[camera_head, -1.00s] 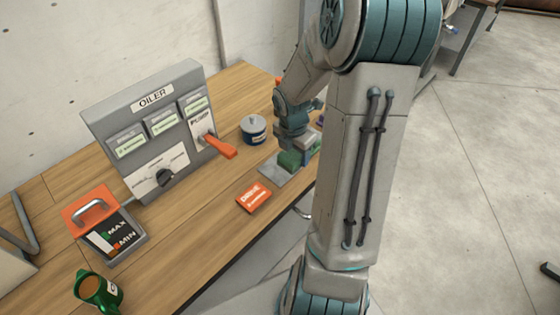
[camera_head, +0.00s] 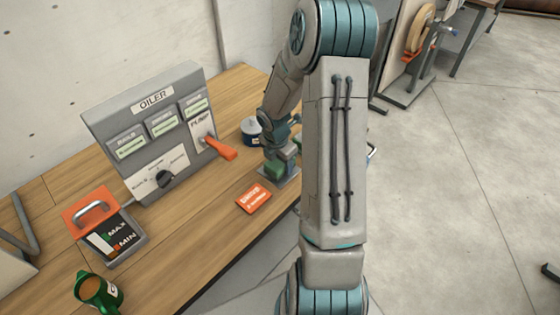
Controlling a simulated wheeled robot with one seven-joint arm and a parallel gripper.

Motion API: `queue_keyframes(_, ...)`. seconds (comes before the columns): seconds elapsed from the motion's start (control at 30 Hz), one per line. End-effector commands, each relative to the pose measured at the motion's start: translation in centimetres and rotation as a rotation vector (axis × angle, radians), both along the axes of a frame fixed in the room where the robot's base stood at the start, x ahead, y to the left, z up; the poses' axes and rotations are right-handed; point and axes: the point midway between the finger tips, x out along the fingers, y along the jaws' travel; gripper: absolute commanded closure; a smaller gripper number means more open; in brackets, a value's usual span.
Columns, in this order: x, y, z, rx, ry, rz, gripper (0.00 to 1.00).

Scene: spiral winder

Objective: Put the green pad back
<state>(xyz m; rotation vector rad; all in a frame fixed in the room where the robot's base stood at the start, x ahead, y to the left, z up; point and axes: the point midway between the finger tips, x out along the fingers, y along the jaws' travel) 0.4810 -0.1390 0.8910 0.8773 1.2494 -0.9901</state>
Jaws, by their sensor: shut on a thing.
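A green pad (camera_head: 274,172) is at the end of my arm, beside the front right of the oiler panel. My gripper (camera_head: 277,162) is shut on the green pad. The pad is low over or on a flat grey plate (camera_head: 291,174); I cannot tell whether it touches the plate. My arm hides much of that plate and the bench to its right.
An orange card (camera_head: 254,199) lies left of the pad. The grey oiler panel (camera_head: 150,130) has an orange lever (camera_head: 220,147) sticking out. A blue tin (camera_head: 251,130) stands behind my gripper.

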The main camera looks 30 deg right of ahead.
Motion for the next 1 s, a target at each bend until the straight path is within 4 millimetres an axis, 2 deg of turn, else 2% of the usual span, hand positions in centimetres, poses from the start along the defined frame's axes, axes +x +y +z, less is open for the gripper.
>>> queue_keyframes(0.1,0.0,0.0,-0.4,0.000,0.000,0.000,0.67)
queue_keyframes(0.13,0.0,0.0,-0.4,0.000,0.000,0.000,0.43)
queue_keyframes(0.2,0.0,0.0,-0.3,0.000,0.000,0.000,0.24)
queue_keyframes(0.47,0.0,0.0,-0.3,0.000,0.000,0.000,0.24)
queue_keyframes(0.63,0.0,0.0,0.8,-0.001,-0.002,-0.001,0.24)
queue_keyframes(0.77,-0.1,0.2,3.1,-0.002,-0.005,-0.002,0.24)
queue_keyframes(1.0,-0.3,0.9,8.3,-0.002,-0.004,-0.002,0.24)
